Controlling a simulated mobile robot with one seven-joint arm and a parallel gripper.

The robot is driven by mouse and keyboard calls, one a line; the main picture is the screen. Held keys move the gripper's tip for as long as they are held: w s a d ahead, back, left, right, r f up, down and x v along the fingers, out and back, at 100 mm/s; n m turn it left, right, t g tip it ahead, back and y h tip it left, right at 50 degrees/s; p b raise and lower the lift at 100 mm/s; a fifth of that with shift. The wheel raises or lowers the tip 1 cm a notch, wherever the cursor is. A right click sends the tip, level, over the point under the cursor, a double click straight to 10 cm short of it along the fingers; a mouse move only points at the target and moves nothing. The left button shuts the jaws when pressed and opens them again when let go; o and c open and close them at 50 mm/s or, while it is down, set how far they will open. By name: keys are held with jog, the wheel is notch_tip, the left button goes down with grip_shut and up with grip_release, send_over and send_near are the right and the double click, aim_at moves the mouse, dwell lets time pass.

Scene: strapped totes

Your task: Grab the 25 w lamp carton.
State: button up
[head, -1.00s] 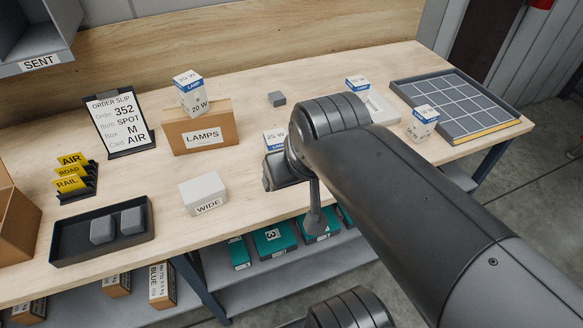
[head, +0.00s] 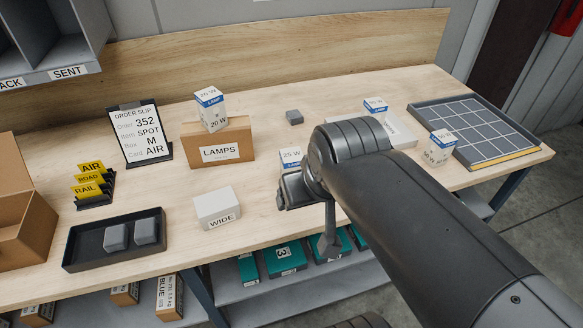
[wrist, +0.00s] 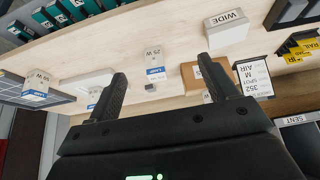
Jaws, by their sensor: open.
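The 25 W lamp carton (head: 291,157), white with a blue LAMP band, stands on the table just beyond my gripper; my arm hides part of it. My gripper (head: 292,190) is at the table's front side, its fingers mostly hidden in the head view. In the wrist view my gripper (wrist: 166,88) is open and empty, and the 25 W carton (wrist: 155,62) shows ahead between the two fingers, apart from them. A similar carton (head: 211,110) sits on the brown LAMPS box (head: 220,153); its front seems to read 20 W.
Two more lamp cartons stand to the right, one (head: 375,108) by a white flat box (head: 400,133), one (head: 440,147) at the gridded tray (head: 462,108). A small grey block (head: 294,117) lies behind. A WIDE box (head: 216,207) is left of my gripper.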

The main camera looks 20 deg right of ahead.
jog(key=shift+w, duration=0.1)
jog(key=g, duration=0.1)
send_near(293, 157)
jog(key=x, duration=0.2)
jog(key=shift+m, duration=0.3)
jog(key=x, duration=0.5)
jog(key=shift+w+a+f, duration=0.15)
jog(key=shift+w+f, duration=0.1)
jog(key=shift+w, duration=0.05)
jog(key=shift+d+x, duration=0.2)
jog(key=shift+x, duration=2.4)
jog(key=shift+s+f, duration=0.1)
jog(key=shift+s, duration=0.1)
jog(key=shift+c, duration=0.5)
jog(key=c, duration=1)
